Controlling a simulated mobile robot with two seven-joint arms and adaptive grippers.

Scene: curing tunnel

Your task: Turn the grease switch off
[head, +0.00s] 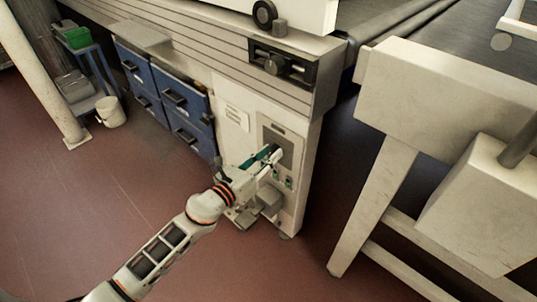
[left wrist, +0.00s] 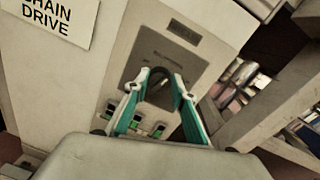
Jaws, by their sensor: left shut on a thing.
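My left gripper (head: 272,153) is at the grey control panel (head: 286,152) on the end of the cream machine housing. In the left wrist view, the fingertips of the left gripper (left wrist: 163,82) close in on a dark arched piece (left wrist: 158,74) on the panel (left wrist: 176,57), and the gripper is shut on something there. Several small switches with green marks (left wrist: 138,124) sit in a row lower on the panel, partly behind the fingers. Their labels are too small to read, so I cannot tell which one is the grease switch. My right gripper is not in view.
A "CHAIN DRIVE" sign (left wrist: 52,14) is left of the panel. Blue drawers (head: 170,98) stand left of the housing. A grey box (head: 266,199) juts out below the panel. A cream frame with legs (head: 372,205) stands to the right. Red floor (head: 80,220) is open at left.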

